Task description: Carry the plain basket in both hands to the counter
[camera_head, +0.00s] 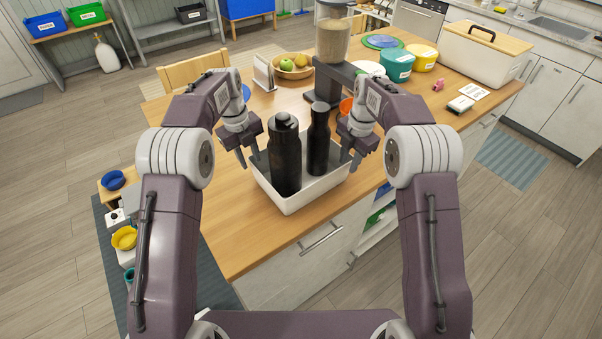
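A white plain basket (312,192) stands on the wooden counter (232,232) near its front edge. Two dark bottles stand upright in it: a wider one (285,160) at left and a slimmer one (318,140) at right. My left gripper (252,161) is at the basket's left rim, pointing down, its fingers parted. My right gripper (351,159) is at the right rim, also pointing down with parted fingers. Whether the fingertips touch the rim is too small to tell. The basket's inner floor is mostly hidden by the bottles.
Behind the basket stand a food dispenser (332,40), a fruit bowl (294,68) and a napkin holder (264,72). Teal (397,66) and yellow (421,58) tubs and a white bin (484,58) stand at back right. The counter left of the basket is clear.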

